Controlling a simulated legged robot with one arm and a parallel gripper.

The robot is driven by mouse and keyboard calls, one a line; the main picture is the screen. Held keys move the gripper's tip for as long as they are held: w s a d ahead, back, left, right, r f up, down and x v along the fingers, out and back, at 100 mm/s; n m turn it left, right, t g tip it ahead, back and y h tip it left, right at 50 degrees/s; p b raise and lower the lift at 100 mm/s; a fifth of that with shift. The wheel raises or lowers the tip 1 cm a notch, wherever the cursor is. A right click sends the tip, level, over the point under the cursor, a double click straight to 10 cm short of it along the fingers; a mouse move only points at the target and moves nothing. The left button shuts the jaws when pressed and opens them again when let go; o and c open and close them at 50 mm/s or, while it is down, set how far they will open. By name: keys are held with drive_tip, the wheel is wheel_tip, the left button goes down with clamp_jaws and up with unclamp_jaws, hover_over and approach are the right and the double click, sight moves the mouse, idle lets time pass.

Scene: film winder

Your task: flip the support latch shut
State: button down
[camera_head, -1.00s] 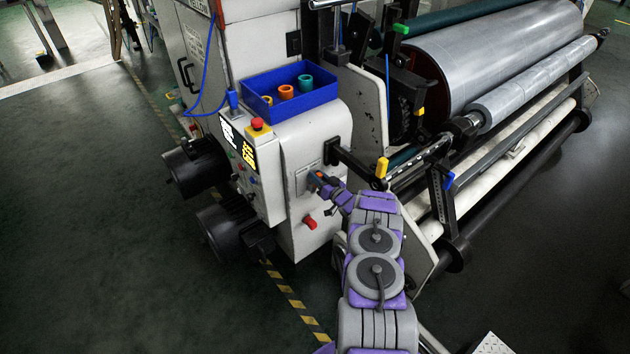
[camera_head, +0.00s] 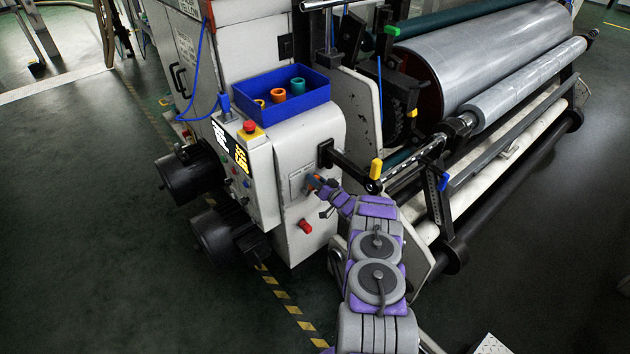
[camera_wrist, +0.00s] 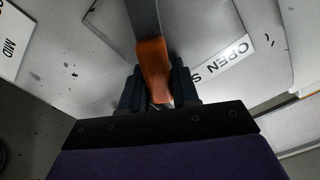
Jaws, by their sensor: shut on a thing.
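The support latch appears as a grey lever with an orange grip (camera_wrist: 153,66) in the wrist view. In the head view my gripper (camera_head: 318,186) is at the panel and partly covers the latch. A white label (camera_wrist: 228,62) reading "OPEN S", partly cut off by the lever, lies beside it. The latch's pivot is out of the wrist view.
A red handle (camera_head: 305,226) sits on the panel below my gripper. A yellow-tipped lever (camera_head: 376,168) stands to its right. A blue tray (camera_head: 301,111) with coloured rings rests on the machine top. Large film rolls (camera_head: 480,60) fill the right; floor is clear at left.

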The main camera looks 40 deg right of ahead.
drive_tip(key=c, duration=0.9)
unclamp_jaws()
drive_tip(key=shift+d, duration=0.3)
drive_tip(key=shift+s+a, duration=0.1)
drive_tip(key=shift+s, duration=0.2)
drive_tip(key=shift+s+d+f+p, duration=0.2)
drive_tip(key=shift+s+p, duration=0.5)
drive_tip(key=shift+s, duration=2.1)
drive_tip(key=shift+s+d+r+p, duration=0.1)
drive_tip(key=shift+s+d+p, duration=0.4)
drive_tip(key=shift+s, duration=2.25)
drive_tip(key=shift+s+d+f+p, duration=0.1)
drive_tip(key=shift+s+p, duration=0.8)
drive_tip(key=shift+s, duration=1.9)
drive_tip(key=shift+s, duration=0.15)
